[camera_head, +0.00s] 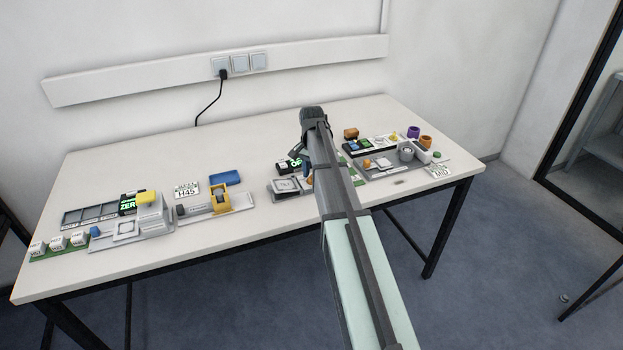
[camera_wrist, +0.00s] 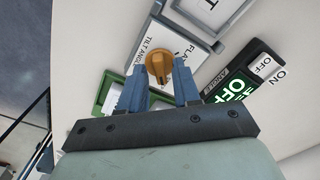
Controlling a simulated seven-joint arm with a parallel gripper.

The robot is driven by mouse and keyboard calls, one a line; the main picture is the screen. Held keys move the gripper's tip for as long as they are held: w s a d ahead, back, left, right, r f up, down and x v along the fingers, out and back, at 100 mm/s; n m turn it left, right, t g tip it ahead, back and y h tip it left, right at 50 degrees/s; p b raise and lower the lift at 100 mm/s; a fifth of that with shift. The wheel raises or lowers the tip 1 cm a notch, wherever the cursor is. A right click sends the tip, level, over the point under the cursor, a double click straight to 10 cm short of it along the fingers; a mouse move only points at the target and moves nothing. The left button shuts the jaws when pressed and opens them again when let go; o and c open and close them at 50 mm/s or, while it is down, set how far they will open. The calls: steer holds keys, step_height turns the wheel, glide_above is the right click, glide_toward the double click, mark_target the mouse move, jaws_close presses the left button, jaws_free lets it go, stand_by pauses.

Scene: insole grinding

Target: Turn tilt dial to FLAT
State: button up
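The tilt dial is an orange round knob (camera_wrist: 160,66) with a raised grip bar, in the upper middle of the wrist view. It sits on a white plate (camera_wrist: 190,48) printed "TILT ANGLE" and "FLA…", the rest of the word being cut off or covered. My gripper (camera_wrist: 160,75) has two blue fingers, one on each side of the knob. They look apart from it, with gaps showing; I cannot tell their exact height over the plate. In the head view my arm hides most of this plate, and only a bit of orange (camera_head: 309,179) shows beside it.
A dark display unit (camera_wrist: 240,88) reading "OFF" with an ON/OFF label is close to my right finger. A green-edged panel (camera_wrist: 106,90) lies left of the fingers. In the head view, parts trays stand at the table's left (camera_head: 90,214) and right (camera_head: 400,160).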

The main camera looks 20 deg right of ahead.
steer(key=shift+f, duration=0.4)
steer(key=shift+r, duration=0.15)
steer(key=shift+c, duration=0.2)
jaws_close()
steer(key=n, duration=0.9)
steer(key=shift+n, duration=1.7)
